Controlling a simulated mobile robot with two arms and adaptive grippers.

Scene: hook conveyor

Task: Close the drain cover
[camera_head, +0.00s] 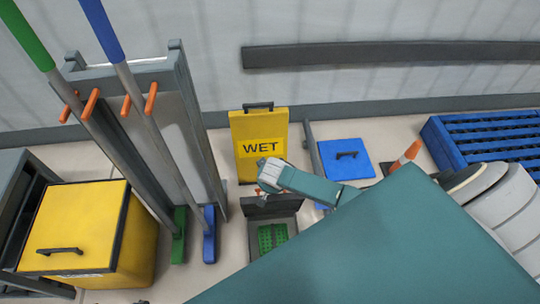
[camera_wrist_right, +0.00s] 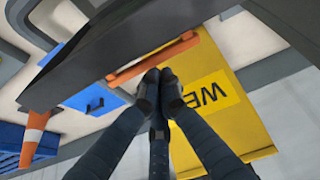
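The drain cover (camera_head: 272,207) is a dark panel standing raised at the back edge of the floor drain. A green grate (camera_head: 272,237) shows in the opening in front of it. In the right wrist view the cover (camera_wrist_right: 150,45) is a large dark slab close to the camera, with an orange strip (camera_wrist_right: 152,60) along its edge. My right gripper (camera_wrist_right: 160,78) has its fingertips together beside the orange strip; I cannot tell whether they touch it. In the head view the gripper's tips are small and partly hidden above the cover. My left gripper is not in view.
A yellow WET sign (camera_head: 260,150) stands right behind the cover. A mop rack with a green brush (camera_head: 179,235) and a blue brush (camera_head: 209,235) is to the left, near a yellow bin (camera_head: 75,225). A blue lid (camera_head: 345,158), cone (camera_head: 407,155) and blue pallet (camera_head: 490,140) are right.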

